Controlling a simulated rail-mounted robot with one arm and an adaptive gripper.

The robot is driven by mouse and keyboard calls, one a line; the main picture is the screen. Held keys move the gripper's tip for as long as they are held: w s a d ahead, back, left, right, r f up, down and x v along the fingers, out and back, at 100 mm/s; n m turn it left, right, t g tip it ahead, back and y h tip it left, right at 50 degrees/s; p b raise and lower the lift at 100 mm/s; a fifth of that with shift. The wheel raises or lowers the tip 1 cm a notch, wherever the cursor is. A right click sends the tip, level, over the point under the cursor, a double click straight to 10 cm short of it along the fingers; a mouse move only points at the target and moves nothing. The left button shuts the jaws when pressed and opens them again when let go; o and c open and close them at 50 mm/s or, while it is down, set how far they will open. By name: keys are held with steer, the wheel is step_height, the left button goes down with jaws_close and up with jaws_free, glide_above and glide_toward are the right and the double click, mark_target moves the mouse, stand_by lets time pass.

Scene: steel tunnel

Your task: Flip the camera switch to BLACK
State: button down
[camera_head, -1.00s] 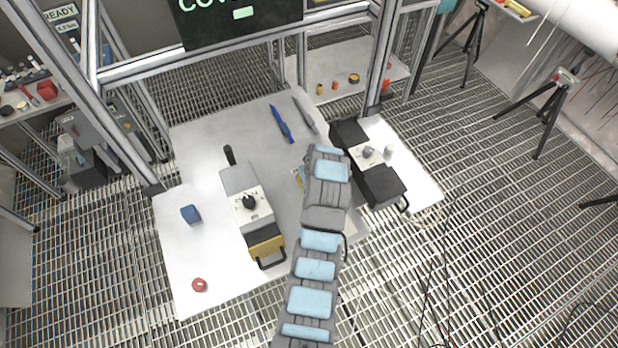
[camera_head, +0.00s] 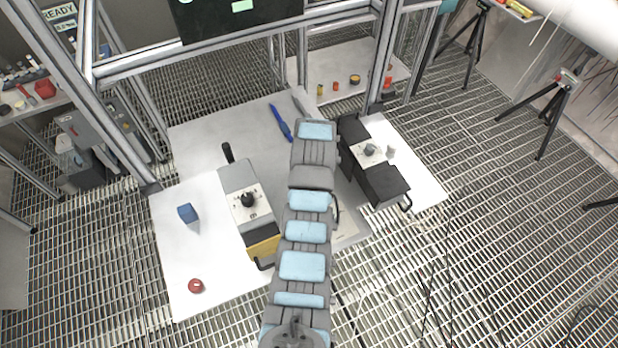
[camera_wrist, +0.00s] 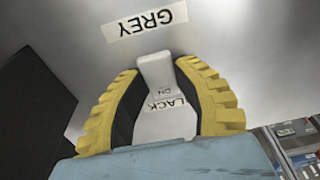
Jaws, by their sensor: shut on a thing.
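The camera switch (camera_wrist: 155,72) is a pale lever, close in the wrist view. It stands between a GREY label (camera_wrist: 146,24), which reads upside down, and a partly hidden label (camera_wrist: 165,103) showing "LACK", with "ON" beside it. My gripper (camera_wrist: 157,70) has yellow-ribbed fingers on both sides of the lever and is shut on it. Which way the lever tilts is hard to tell. In the head view my arm hides the switch and the fingers.
On the white table (camera_head: 185,265) stand a grey-yellow box (camera_head: 238,180) with a knob, left of my arm, and a black box (camera_head: 382,183), right of it. A blue block (camera_head: 187,213), a red disc (camera_head: 196,286) and a blue tool (camera_head: 280,121) lie there too.

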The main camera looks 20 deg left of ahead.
steer(key=shift+w+g+h+b, duration=0.1)
steer(key=shift+g+h+b, duration=0.4)
steer(key=shift+h+b, duration=0.15)
steer(key=c, duration=0.8)
jaws_free()
steer(key=shift+o, duration=0.2)
steer(key=shift+a, duration=0.1)
steer(key=shift+r, duration=3.65)
steer(key=shift+r, duration=0.2)
